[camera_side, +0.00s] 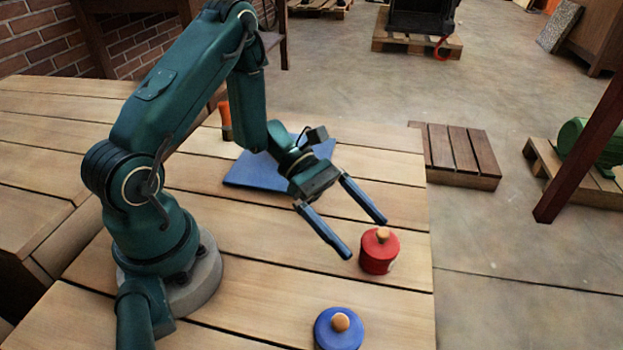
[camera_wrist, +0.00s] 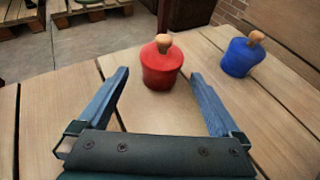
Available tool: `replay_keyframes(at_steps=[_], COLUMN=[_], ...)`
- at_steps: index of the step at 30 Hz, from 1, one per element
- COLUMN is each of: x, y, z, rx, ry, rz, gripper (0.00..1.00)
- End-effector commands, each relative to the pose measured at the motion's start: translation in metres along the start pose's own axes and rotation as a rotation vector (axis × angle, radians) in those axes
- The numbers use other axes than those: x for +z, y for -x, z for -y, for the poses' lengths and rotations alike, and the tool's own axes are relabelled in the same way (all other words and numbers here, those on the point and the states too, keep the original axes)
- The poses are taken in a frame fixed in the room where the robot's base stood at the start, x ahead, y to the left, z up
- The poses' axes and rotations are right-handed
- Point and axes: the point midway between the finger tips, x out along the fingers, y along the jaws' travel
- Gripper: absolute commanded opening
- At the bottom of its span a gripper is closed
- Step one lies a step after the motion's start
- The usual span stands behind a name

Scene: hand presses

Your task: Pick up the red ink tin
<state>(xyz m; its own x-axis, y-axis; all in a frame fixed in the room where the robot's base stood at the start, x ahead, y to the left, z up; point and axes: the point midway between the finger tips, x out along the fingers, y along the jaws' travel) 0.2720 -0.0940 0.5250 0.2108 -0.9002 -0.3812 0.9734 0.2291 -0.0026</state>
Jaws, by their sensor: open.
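The red ink tin (camera_side: 379,255) stands upright on the wooden table near its right edge, with a tan knob on its lid. It also shows in the wrist view (camera_wrist: 161,68), ahead of my gripper and between the lines of its two fingers. My gripper (camera_side: 368,238) is open and empty, its fingers spread wide. In the side view the fingertips are close to the tin, one at its left and one behind it. In the wrist view the gripper (camera_wrist: 158,75) has the tin just beyond its fingertips.
A blue tin (camera_side: 338,330) with a tan knob stands at the table's front, and in the wrist view (camera_wrist: 240,56) it is right of the red one. A blue mat (camera_side: 258,172) and an orange-topped object (camera_side: 225,120) are behind my arm. The table (camera_side: 255,285) is otherwise mostly clear.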

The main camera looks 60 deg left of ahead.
Motion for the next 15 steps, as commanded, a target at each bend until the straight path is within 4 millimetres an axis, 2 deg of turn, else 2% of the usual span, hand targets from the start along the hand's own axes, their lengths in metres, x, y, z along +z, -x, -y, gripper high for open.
replay_keyframes(at_steps=[9, 15], x=[0.000, 0.000], y=[-0.034, -0.046], z=[0.002, 0.001], rx=[-0.007, -0.004], ry=[-0.003, -0.004], rz=[-0.001, -0.003], gripper=[1.00, 1.00])
